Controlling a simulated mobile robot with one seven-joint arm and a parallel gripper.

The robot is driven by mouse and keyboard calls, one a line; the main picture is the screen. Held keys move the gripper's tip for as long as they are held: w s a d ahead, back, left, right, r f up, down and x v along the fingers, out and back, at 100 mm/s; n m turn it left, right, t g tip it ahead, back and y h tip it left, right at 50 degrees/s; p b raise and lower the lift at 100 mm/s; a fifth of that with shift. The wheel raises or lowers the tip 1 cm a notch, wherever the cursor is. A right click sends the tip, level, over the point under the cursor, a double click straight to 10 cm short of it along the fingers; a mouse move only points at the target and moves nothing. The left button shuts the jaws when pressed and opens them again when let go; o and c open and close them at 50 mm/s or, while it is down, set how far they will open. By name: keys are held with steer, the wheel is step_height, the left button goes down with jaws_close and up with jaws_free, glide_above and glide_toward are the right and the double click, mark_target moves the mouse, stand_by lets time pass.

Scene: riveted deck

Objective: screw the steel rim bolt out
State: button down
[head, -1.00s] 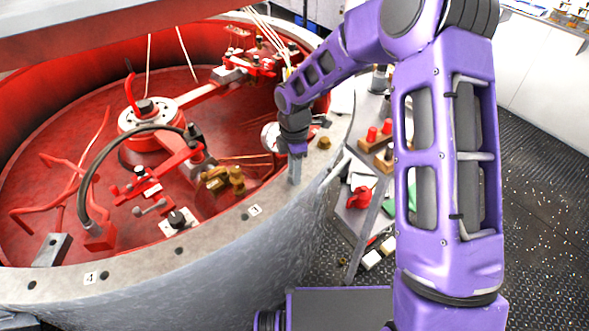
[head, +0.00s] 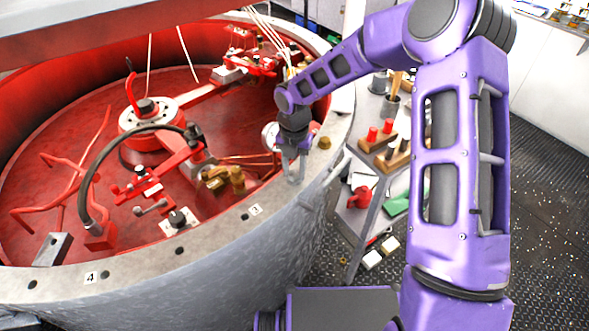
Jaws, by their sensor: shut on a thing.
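My gripper (head: 295,180) points down at the rim (head: 218,235) of the big round vessel, on its right side. Its grey fingers are shut on the steel rim bolt, which is mostly hidden between them. I cannot tell how far the bolt stands out of the rim. A brass bolt (head: 324,143) sits on the rim just behind and to the right of the fingers.
The red vessel interior holds a central hub (head: 147,112), a curved dark hose (head: 88,180) and brass fittings (head: 236,180). A number 3 plate (head: 255,209) lies on the rim. A cart (head: 366,240) with tools and blocks stands to the right, close to the vessel.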

steer(key=n, duration=0.5)
steer(key=shift+s+f+n, duration=0.2)
steer(key=shift+n, duration=0.1)
steer(key=n, duration=0.5)
steer(key=shift+n, duration=0.3)
steer(key=c, duration=0.5)
jaws_free()
steer(key=shift+w+a, duration=0.1)
steer(key=shift+r, duration=0.1)
